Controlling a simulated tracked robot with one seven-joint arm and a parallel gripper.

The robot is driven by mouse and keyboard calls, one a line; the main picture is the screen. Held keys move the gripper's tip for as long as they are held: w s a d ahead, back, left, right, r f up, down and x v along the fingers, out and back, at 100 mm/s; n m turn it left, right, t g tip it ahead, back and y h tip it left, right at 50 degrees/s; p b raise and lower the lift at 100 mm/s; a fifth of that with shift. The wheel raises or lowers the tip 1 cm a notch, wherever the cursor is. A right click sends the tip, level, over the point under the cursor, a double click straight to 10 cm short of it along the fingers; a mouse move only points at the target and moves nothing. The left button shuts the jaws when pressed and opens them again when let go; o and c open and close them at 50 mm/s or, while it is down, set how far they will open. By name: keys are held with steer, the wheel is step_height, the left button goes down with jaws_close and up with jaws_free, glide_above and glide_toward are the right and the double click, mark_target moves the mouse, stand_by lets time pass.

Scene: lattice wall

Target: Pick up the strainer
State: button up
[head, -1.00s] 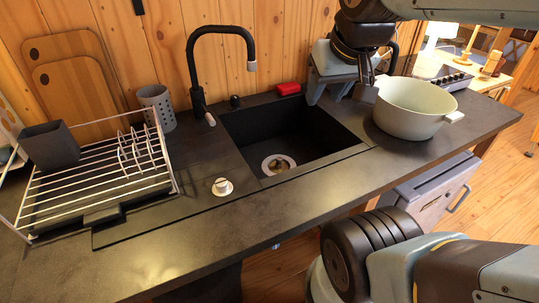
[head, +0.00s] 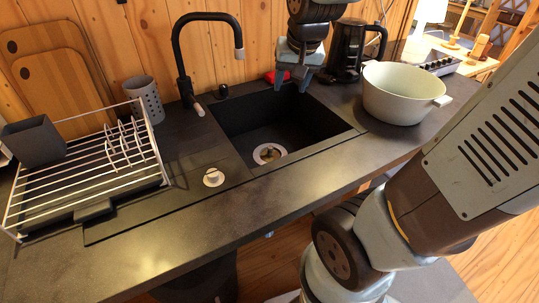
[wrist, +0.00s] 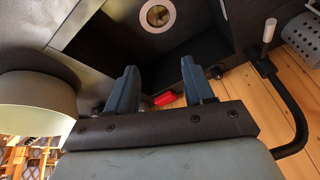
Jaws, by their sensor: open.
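A small pale disc with a raised knob (head: 213,177), which looks like the strainer, lies on the counter left of the sink. The black sink (head: 240,115) has a white-ringed drain (head: 269,153) in its floor, with something brownish inside; I cannot tell what it is. The drain also shows at the top of the wrist view (wrist: 157,16). My gripper (head: 293,82) hangs over the back of the sink, apart from both. In the wrist view, its two fingers (wrist: 160,85) are spread with nothing between them. The knobbed disc is not visible there.
A black faucet (head: 178,50) rises behind the sink. A red item (head: 270,76) lies at the sink's back edge. A pale pot (head: 395,98) and black kettle (head: 347,50) stand to the right. A dish rack (head: 95,170) fills the left. The front counter is clear.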

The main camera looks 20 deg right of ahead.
steer(key=w+a+f+m+g, duration=0.1)
steer(key=w+f+m, duration=0.1)
steer(key=w+f, duration=0.7)
steer(key=m+h, duration=0.2)
glide_toward(270, 147)
steer(key=shift+g, duration=0.4)
steer(key=x, duration=0.2)
steer(key=w+x, duration=0.1)
steer(key=x, duration=0.2)
steer(key=shift+s+x, duration=0.15)
steer(key=shift+x, duration=0.85)
steer(key=shift+s+x, duration=0.1)
steer(key=shift+x, duration=1.7)
steer(key=shift+c, duration=0.2)
jaws_close()
